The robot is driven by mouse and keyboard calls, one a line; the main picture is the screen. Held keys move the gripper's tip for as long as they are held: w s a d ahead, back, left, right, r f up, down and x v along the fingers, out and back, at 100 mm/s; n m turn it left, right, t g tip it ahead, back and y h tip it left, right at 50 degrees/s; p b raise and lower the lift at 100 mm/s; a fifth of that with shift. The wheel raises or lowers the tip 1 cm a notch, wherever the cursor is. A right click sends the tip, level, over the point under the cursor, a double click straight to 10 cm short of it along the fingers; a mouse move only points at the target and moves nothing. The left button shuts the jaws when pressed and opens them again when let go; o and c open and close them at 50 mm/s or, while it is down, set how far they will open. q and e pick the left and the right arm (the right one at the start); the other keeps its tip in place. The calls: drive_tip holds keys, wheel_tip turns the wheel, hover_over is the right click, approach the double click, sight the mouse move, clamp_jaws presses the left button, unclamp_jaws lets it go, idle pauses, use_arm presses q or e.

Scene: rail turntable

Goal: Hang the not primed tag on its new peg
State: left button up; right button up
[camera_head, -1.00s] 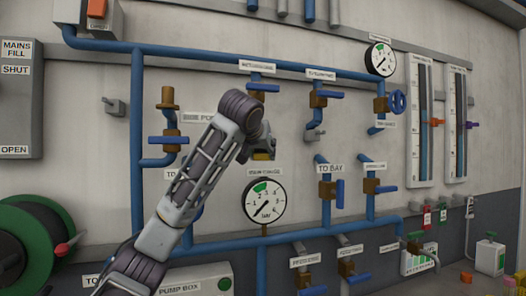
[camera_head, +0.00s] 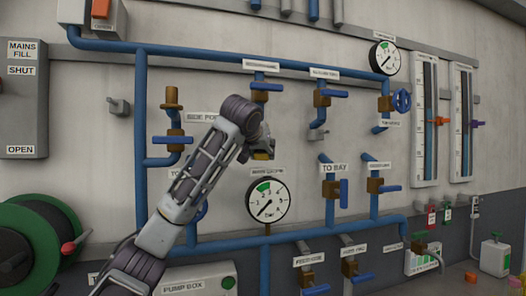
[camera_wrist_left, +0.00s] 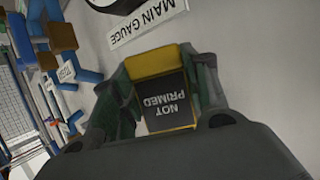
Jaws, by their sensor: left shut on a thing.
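The not primed tag (camera_wrist_left: 165,100) is a dark plate with white lettering and yellow parts; its lettering appears upside down in the left wrist view. My left gripper (camera_wrist_left: 163,85) is shut on it, a finger on either side. In the head view my left gripper (camera_head: 262,152) is in front of the wall, just above the main gauge (camera_head: 267,202), with a bit of yellow showing at its tip. I cannot tell how far the tag is from the wall. A small grey peg-like fitting (camera_head: 119,106) is on the wall at the left; I cannot tell which peg is meant.
Blue pipes (camera_head: 330,231) with brass valves and blue levers cover the wall around my arm. Red (camera_head: 432,216) and green (camera_head: 447,213) labels hang at the right. A green hose reel (camera_head: 35,235) stands at lower left, a pump box (camera_head: 195,280) at the bottom.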

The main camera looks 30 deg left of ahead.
use_arm(q)
drive_tip(key=shift+w+a+f, duration=0.4)
drive_tip(key=shift+w+a, duration=0.2)
drive_tip(key=shift+a, duration=0.05)
idle(0.7)
drive_tip(key=o, duration=0.9)
drive_tip(key=v, duration=1.2)
drive_tip(key=shift+f, duration=0.1)
